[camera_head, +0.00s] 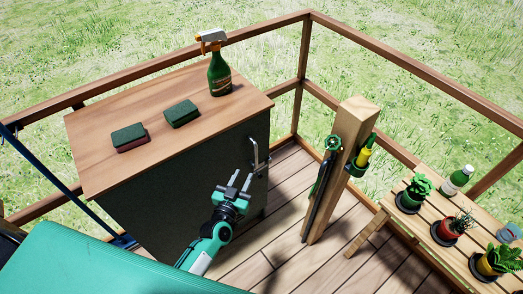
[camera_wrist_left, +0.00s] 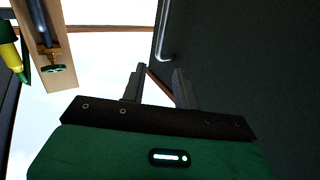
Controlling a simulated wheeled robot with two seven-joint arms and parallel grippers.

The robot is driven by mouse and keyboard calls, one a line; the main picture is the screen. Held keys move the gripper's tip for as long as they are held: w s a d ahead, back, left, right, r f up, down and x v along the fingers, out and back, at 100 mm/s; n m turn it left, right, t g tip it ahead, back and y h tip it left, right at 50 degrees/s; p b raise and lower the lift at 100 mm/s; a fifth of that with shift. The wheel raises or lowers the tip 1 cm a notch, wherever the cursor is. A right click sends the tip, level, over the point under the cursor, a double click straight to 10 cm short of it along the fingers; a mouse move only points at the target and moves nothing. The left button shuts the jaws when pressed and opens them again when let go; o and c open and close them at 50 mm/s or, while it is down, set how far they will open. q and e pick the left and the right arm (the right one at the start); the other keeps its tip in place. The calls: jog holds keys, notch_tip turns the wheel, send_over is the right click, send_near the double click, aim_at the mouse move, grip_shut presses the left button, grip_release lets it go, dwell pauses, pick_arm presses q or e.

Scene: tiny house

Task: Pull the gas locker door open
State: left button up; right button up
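The gas locker (camera_head: 190,175) is a dark cabinet with a wooden top, standing at the left-centre of the deck. Its door appears shut. A metal bar handle (camera_head: 256,160) sits near the locker's right edge. My left gripper (camera_head: 240,182) is just in front of and below the handle, its fingers apart and empty. In the left wrist view the handle (camera_wrist_left: 163,42) is beyond the fingertips, above the gap between the fingers, and apart from them. The dark locker face (camera_wrist_left: 245,75) fills the right side there. My right gripper is not in view.
A spray bottle (camera_head: 219,72) and two sponges (camera_head: 181,113) stand on the locker top. A wooden post (camera_head: 343,160) with a hose tap is right of the handle. A slatted plant table (camera_head: 415,222) is further right. Railings surround the deck; bare planks (camera_head: 290,250) lie between.

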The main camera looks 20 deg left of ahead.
aim_at(255, 152)
pick_arm(q)
jog(key=w, duration=0.8)
jog(key=w+d, duration=0.1)
jog(key=w, duration=0.3)
jog(key=shift+w+f+p, duration=0.1)
jog(key=shift+w+p, duration=0.2)
jog(key=shift+w, duration=0.1)
grip_shut()
